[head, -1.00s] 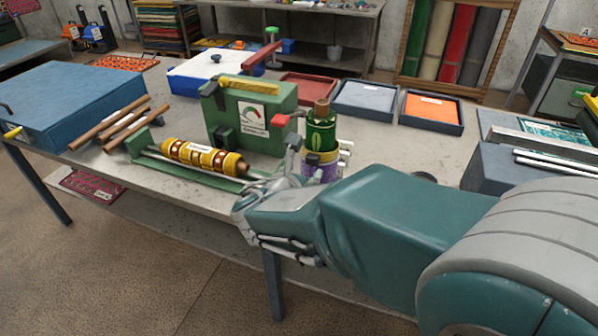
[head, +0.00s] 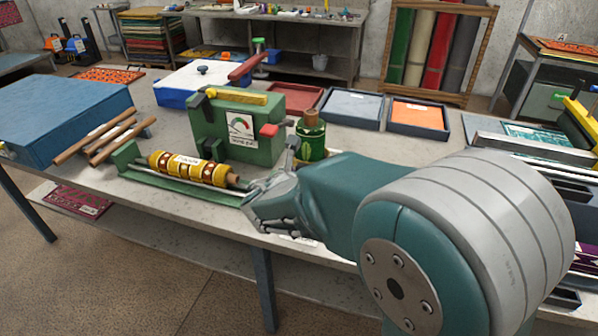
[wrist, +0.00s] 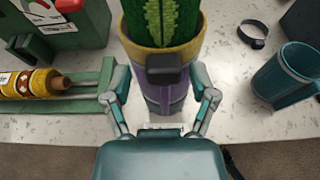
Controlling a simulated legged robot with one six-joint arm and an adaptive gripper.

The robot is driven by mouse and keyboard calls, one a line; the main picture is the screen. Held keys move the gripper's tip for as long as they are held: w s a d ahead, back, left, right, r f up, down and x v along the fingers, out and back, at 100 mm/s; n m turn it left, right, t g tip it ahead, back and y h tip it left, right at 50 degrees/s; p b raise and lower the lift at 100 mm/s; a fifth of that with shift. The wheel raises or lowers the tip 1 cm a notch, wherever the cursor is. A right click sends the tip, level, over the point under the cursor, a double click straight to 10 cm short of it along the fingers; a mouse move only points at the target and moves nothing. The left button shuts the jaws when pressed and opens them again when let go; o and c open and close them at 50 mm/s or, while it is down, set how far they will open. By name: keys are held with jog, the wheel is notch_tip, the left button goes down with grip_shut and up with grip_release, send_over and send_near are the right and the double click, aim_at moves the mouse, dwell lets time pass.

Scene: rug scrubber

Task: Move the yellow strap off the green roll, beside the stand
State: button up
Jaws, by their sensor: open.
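The green roll (wrist: 158,20) stands upright just ahead of my gripper in the wrist view, with a leafy light-green pattern. It also shows in the head view (head: 311,143), beyond my arm. The yellow strap (wrist: 133,52) is around the roll, with a black buckle (wrist: 163,68) facing me. My gripper (wrist: 162,92) is open, one finger on each side of the purple part, below the strap. I cannot tell whether the fingers touch it. In the head view my gripper (head: 272,192) hides the roll's lower part.
A green machine (head: 240,125) stands left of the roll. A green cradle (head: 170,190) with a yellow roller (head: 188,167) lies in front of it.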

jog(key=shift+c, duration=0.3)
jog(key=shift+d, duration=0.15)
grip_shut()
notch_tip(320, 180, up, 17)
jog(key=shift+s+a+t, duration=0.25)
jog(key=shift+t, duration=0.15)
dwell(1.8)
jog(key=shift+r, duration=0.1)
